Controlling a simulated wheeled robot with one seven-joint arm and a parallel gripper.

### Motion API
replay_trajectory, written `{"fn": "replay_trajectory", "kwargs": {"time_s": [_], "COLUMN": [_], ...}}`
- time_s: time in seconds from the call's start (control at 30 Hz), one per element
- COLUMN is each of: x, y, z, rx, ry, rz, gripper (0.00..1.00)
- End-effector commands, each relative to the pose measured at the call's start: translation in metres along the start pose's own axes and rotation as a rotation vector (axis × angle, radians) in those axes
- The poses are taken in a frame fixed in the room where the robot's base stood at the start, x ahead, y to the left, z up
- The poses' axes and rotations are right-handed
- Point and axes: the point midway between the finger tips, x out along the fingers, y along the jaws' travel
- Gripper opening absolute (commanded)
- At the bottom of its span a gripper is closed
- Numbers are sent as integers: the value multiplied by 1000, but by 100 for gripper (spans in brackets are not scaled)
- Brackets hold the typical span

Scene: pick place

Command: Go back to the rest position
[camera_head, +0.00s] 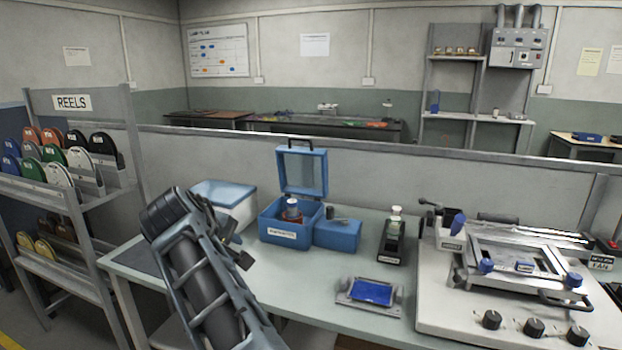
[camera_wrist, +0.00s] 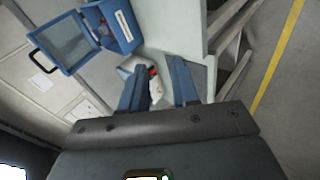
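My gripper (camera_head: 243,248) is raised over the left part of the bench, in front of a white box with a blue lid (camera_head: 240,208). In the wrist view my gripper's two blue-grey fingers (camera_wrist: 160,85) stand apart, with a gap between them. A small red and white thing (camera_wrist: 154,72) shows in or beyond that gap; I cannot tell exactly what it is. In the head view I see nothing held at the fingertips, though the arm partly covers this area.
On the bench (camera_head: 320,283) stand an open blue case (camera_head: 283,230) with a bottle (camera_head: 292,212), a blue block (camera_head: 338,236), a dark holder with a bottle (camera_head: 392,242), a blue-topped tray (camera_head: 370,293) and a white machine (camera_head: 520,270). A reel rack (camera_head: 85,194) stands left.

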Motion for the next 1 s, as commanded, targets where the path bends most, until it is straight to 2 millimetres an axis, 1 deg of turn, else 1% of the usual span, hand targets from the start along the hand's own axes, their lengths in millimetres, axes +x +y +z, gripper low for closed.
{"fn": "replay_trajectory", "kwargs": {"time_s": [0.03,0.1,0.17,0.2,0.27,0.33,0.4,0.47,0.63,0.7,0.77,0.8,0.87,0.9,1.0], "x": [20,39,54,62,73,84,91,95,95,91,84,79,70,63,42], "y": [-21,-44,-64,-77,-96,-119,-141,-159,-208,-226,-241,-250,-263,-271,-291], "z": [19,40,59,72,92,116,141,162,224,249,270,284,304,318,351], "rx": [16,45,72,91,120,156,194,229,333,378,417,443,484,511,581], "ry": [10,37,60,75,98,122,146,165,217,237,254,264,280,290,313], "rz": [-11,-18,-25,-29,-34,-41,-46,-51,-57,-58,-57,-56,-54,-51,-44], "gripper": [30,30,30,30,30,30,30,30,30,30,30,30,30,30,30]}}
